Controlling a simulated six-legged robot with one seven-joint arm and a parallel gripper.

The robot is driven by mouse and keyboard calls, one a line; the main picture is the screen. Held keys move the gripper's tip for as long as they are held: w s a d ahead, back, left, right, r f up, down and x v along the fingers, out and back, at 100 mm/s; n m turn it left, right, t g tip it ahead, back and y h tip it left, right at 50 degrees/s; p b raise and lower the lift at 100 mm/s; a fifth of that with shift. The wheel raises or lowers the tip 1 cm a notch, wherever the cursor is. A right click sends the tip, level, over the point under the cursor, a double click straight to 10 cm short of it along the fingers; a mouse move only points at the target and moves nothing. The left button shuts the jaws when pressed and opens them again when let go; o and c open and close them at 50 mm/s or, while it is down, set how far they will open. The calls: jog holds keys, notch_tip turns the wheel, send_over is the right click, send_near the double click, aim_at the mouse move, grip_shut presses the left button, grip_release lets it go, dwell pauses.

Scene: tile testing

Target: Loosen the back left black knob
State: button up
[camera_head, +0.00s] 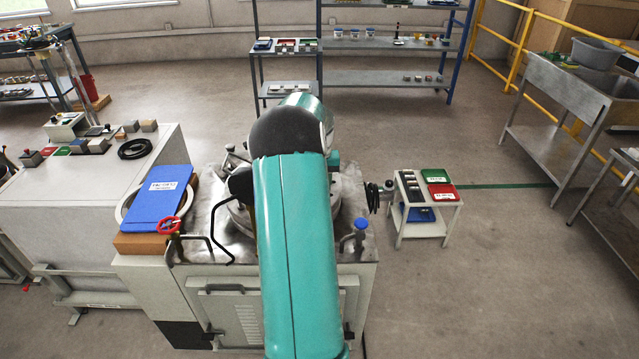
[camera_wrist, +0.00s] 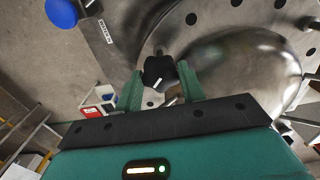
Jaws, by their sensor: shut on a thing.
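In the wrist view my gripper (camera_wrist: 160,84) has its two green fingers on either side of a black knob (camera_wrist: 159,69), shut on it. The knob has several lobes and a small white mark. It sits at the edge of a round metal flange (camera_wrist: 210,18), beside a shiny domed metal part (camera_wrist: 235,65). In the head view my teal arm reaches over the metal-topped machine (camera_head: 205,243) and hides my gripper and the held knob. I cannot tell from the views whether this is the back left knob.
A blue knob (camera_head: 361,223) stands at the machine's front right. A small cart (camera_head: 424,216) with coloured trays stands to the right.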

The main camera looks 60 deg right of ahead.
jog(key=o, duration=1)
notch_tip(320, 180, up, 14)
jog(key=shift+f, duration=0.1)
jog(key=w+a+r+n+t, duration=0.1)
jog(key=w+a+r, duration=0.2)
jog(key=a, duration=0.4)
jog(key=w+a+r+n, duration=0.1)
jog(key=w+a+r, duration=0.1)
jog(key=w+a, duration=0.35)
jog(key=w+a+r+n+t, duration=0.1)
jog(key=a+r+n, duration=0.15)
jog(key=a, duration=0.55)
jog(key=a+r+n+t, duration=0.1)
jog(key=a+r+n, duration=0.2)
jog(key=a, duration=1.5)
jog(key=s+a+f+n+t, duration=0.1)
jog(key=s+a, duration=0.2)
jog(key=a, duration=0.3)
jog(key=s+a+f+n, duration=0.2)
jog(key=s+a, duration=0.1)
jog(key=a, duration=0.3)
jog(key=s+a+f+n+t, duration=0.1)
jog(key=s+a+n, duration=0.1)
jog(key=a, duration=0.5)
jog(key=shift+s+f+t, duration=0.15)
jog(key=shift+s+f, duration=0.05)
jog(key=shift+s, duration=0.25)
jog(key=shift+s+f+t, duration=0.15)
jog(key=shift+s+f, duration=0.05)
jog(key=shift+s, duration=0.25)
